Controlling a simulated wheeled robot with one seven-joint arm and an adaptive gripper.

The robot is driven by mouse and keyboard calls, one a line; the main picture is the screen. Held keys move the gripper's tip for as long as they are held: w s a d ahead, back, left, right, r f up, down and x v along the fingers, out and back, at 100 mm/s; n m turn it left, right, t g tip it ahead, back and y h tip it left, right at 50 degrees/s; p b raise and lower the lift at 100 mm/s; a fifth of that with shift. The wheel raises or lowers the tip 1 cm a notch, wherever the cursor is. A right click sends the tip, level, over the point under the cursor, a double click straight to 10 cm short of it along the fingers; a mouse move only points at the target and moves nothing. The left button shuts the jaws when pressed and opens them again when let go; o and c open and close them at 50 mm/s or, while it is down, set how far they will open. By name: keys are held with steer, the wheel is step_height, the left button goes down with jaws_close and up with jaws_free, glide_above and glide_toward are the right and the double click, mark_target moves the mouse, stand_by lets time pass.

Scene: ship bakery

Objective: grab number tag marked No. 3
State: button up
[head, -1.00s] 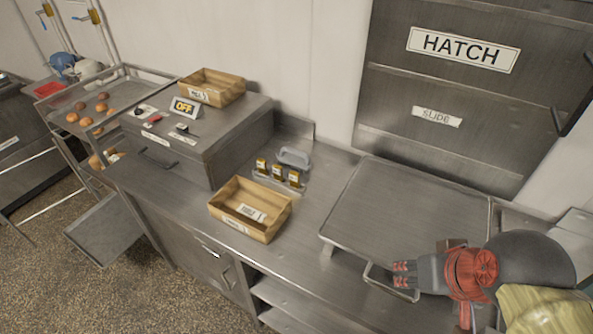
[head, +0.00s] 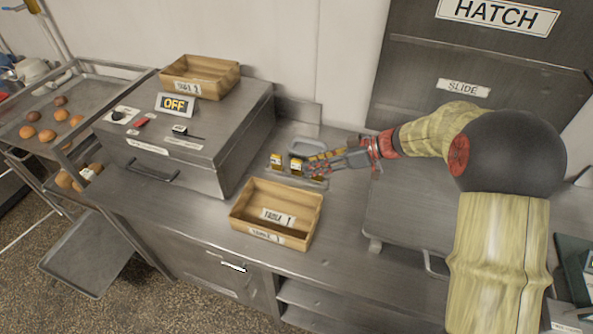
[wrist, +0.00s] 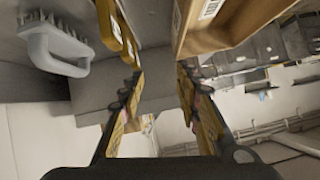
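Small yellow-and-white number tags stand in a grey holder (head: 316,184) on the counter. Two tags show clearly in the head view, the left one (head: 276,160) and the one beside it (head: 295,164); my gripper covers the right end of the row. No number on them can be read. My gripper (head: 312,165) is at the right end of the holder. In the wrist view my gripper (wrist: 160,85) has its fingers spread, with nothing seen between them. Yellow tags (wrist: 112,22) are just beyond the left fingertip there.
A wooden box marked Table 1 (head: 250,216) stands in front of the holder; its side (wrist: 182,32) is near the right finger in the wrist view. A grey handle (head: 304,145) stands behind the tags. A steel cabinet (head: 232,150) with an OFF sign is left.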

steer(key=n+t+y, duration=0.1)
steer(key=t, duration=0.1)
glide_toward(297, 164)
steer(key=shift+w+a+f, duration=0.4)
steer(key=shift+w+f, duration=0.1)
steer(key=shift+w, duration=0.1)
steer(key=shift+w+a+f, duration=0.4)
steer(key=shift+w+f, duration=0.15)
steer(key=shift+w, duration=0.05)
steer(key=shift+b+x, duration=0.4)
steer(key=shift+x, duration=1)
steer(key=x, duration=0.4)
steer(key=shift+s+a+b, duration=0.2)
steer(key=shift+s+b, duration=0.15)
steer(key=shift+w+a+f, duration=0.15)
steer(key=shift+w+a, duration=0.1)
steer(key=shift+a, duration=0.15)
steer(key=shift+c, duration=0.7)
jaws_close()
